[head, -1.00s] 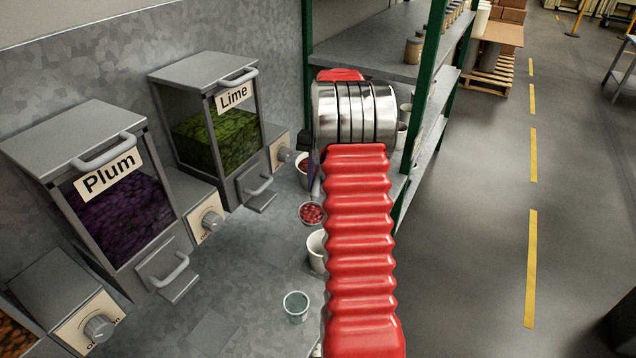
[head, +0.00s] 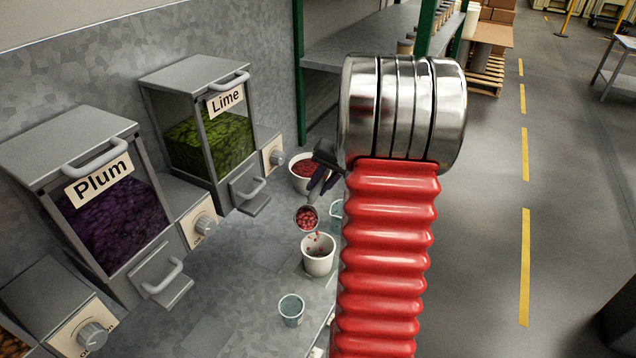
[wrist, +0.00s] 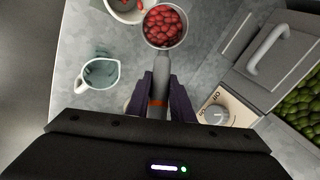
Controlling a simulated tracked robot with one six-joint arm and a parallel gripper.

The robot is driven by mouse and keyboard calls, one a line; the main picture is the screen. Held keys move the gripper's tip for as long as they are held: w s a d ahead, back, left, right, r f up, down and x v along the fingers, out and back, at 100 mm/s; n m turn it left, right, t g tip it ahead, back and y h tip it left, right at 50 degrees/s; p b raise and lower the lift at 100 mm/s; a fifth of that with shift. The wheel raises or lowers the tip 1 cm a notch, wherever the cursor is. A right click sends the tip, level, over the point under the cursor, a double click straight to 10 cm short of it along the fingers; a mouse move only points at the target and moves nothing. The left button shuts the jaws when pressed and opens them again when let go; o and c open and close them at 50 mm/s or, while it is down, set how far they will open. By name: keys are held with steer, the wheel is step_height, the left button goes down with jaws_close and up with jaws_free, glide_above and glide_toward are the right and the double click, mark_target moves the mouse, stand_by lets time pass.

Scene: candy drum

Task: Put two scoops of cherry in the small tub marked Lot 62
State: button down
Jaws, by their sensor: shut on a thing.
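My gripper (head: 321,181) is shut on the grey handle of a scoop (wrist: 161,72). The scoop's round bowl holds red cherry candies (wrist: 163,25) and also shows in the head view (head: 307,218). The bowl is beside and above the rim of a white tub (head: 318,262). A few red pieces show between the bowl and this tub's mouth, and some red shows inside it. Part of this tub shows in the wrist view (wrist: 125,14). A larger white tub (head: 303,184) filled with red candies stands behind the scoop. I cannot read any Lot 62 mark.
A clear bluish cup (head: 291,310) stands on the counter in front. Another bluish vessel (wrist: 100,73) stands beside the scoop. Lime (head: 213,140) and Plum (head: 115,215) dispensers with protruding handles and knobs line the left. A green-posted shelf (head: 360,45) stands behind.

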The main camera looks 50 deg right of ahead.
steer(key=s+a+f+n+t, duration=0.1)
steer(key=s+t, duration=0.9)
steer(key=t, duration=0.1)
steer(key=shift+f, duration=0.15)
stand_by(1.0)
steer(key=shift+w, duration=0.1)
stand_by(0.6)
steer(key=shift+w+d+r+g, duration=0.1)
steer(key=shift+w+r+g, duration=0.5)
steer(key=shift+w+g, duration=0.25)
steer(key=shift+w+d+r+g, duration=0.1)
steer(key=shift+w+r+g, duration=0.5)
steer(key=shift+w+g, duration=0.25)
steer(key=shift+w+d+r+m+g, duration=0.1)
steer(key=shift+w+r+g, duration=0.25)
steer(key=shift+w+g, duration=0.2)
steer(key=shift+w+r+m+g, duration=0.1)
steer(key=shift+w+r+g, duration=0.2)
steer(key=shift+w+g, duration=0.3)
steer(key=shift+w+d+r+m+g, duration=0.1)
steer(key=shift+w+r+g, duration=0.3)
steer(key=shift+g, duration=0.25)
steer(key=shift+f, duration=0.1)
